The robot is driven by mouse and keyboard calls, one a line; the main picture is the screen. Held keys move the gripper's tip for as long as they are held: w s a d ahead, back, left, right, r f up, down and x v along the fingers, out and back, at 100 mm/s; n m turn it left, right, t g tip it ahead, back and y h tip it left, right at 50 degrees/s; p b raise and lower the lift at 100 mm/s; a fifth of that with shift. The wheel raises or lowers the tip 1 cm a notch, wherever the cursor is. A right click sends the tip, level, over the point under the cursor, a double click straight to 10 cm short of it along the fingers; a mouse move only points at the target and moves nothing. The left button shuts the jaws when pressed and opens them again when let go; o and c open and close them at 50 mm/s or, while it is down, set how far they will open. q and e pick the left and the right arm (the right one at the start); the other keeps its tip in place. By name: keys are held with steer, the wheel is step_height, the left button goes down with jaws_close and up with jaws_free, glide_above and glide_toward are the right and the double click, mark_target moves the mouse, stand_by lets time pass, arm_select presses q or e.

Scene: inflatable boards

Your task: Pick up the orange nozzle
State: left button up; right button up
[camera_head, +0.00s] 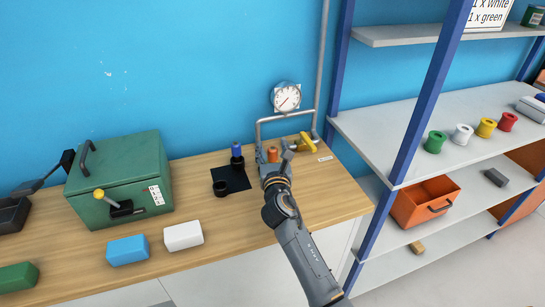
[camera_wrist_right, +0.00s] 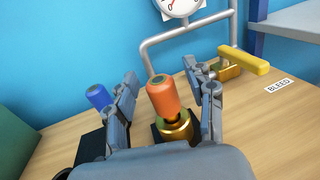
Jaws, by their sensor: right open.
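The orange nozzle (camera_head: 272,154) stands upright near the back of the wooden bench, below the pressure gauge. In the right wrist view the orange nozzle (camera_wrist_right: 164,96) sits on a brass fitting (camera_wrist_right: 176,127). My right gripper (camera_head: 274,150) is open, with one finger on each side of the nozzle. The right gripper (camera_wrist_right: 160,88) shows gaps between its fingers and the nozzle. My left gripper is not in view.
A blue nozzle (camera_head: 237,150) stands to the left, by a black mat (camera_head: 233,187) with a black ring. A pipe with a yellow lever (camera_head: 307,142) is close on the right. A green box (camera_head: 118,182) and blue and white blocks lie further left.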

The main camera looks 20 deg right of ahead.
steer(key=shift+r, duration=0.1)
steer(key=c, duration=1.1)
jaws_close()
